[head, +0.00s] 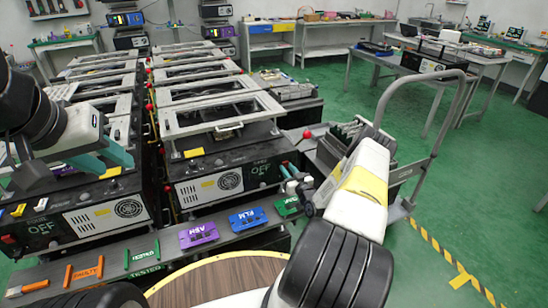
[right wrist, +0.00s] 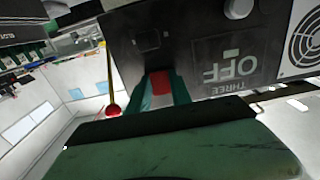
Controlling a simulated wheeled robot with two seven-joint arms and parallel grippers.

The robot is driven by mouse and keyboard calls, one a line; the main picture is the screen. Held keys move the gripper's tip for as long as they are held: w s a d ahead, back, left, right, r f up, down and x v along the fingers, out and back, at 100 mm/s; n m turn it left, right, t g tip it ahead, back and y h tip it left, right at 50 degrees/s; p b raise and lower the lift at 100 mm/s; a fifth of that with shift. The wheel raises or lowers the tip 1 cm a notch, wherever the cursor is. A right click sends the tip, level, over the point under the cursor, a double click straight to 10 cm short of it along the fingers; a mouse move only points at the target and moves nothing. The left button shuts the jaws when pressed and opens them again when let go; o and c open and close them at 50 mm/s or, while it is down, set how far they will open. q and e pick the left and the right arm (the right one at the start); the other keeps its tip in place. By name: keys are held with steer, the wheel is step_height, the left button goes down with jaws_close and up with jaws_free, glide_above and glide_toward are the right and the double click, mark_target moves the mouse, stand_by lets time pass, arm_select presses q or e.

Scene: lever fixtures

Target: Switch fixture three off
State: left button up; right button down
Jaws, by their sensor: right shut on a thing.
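Fixture three (head: 225,180) is the dark box at the right front of the rows in the head view. In the right wrist view its panel (right wrist: 215,50) appears upside down, with the label THREE and OFF (right wrist: 232,68). My right gripper (right wrist: 165,88) is at the panel beside the label, its teal fingers shut on a small red switch (right wrist: 163,82). The fingers partly hide the switch. In the head view my right gripper (head: 290,175) is at the panel's right end. My left gripper (head: 112,158) is open and empty over the left fixture.
A red-knobbed lever (head: 307,134) stands at fixture three's right side. The left fixture (head: 90,215) also reads OFF. A shelf in front holds purple (head: 198,235), blue (head: 248,219) and green trays. A cart (head: 400,165) stands at right, with open green floor beyond.

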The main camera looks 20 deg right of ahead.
steer(key=c, duration=1.2)
jaws_free()
steer(key=shift+o, duration=0.2)
steer(key=s, duration=0.7)
steer(key=shift+s+d, duration=0.4)
steer(key=shift+d, duration=0.05)
